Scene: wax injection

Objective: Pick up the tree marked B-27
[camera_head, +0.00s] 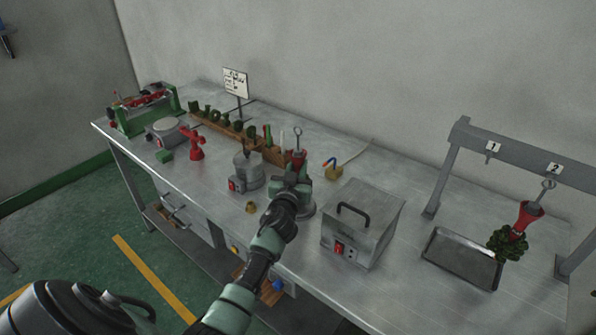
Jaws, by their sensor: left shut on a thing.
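My left gripper (292,186) is over the middle of the metal bench, shut on a tree. The tree's red cone (298,156) with a metal eye hook (298,137) stands up above the jaws. My gripper hides its lower part, and no B-27 mark can be read. A round grey base shows just behind and below the gripper. A second tree, with a red cone (528,215) and a dark green cluster (508,242), hangs upside down at place 2 of the grey rack (520,152). My right gripper is not in view.
A grey box with a black handle (362,225) stands right of my gripper. A metal tray (461,259) lies under the rack. A round pot (247,172), a wooden rack of green pieces (225,128) and a red stand (193,145) are to the left.

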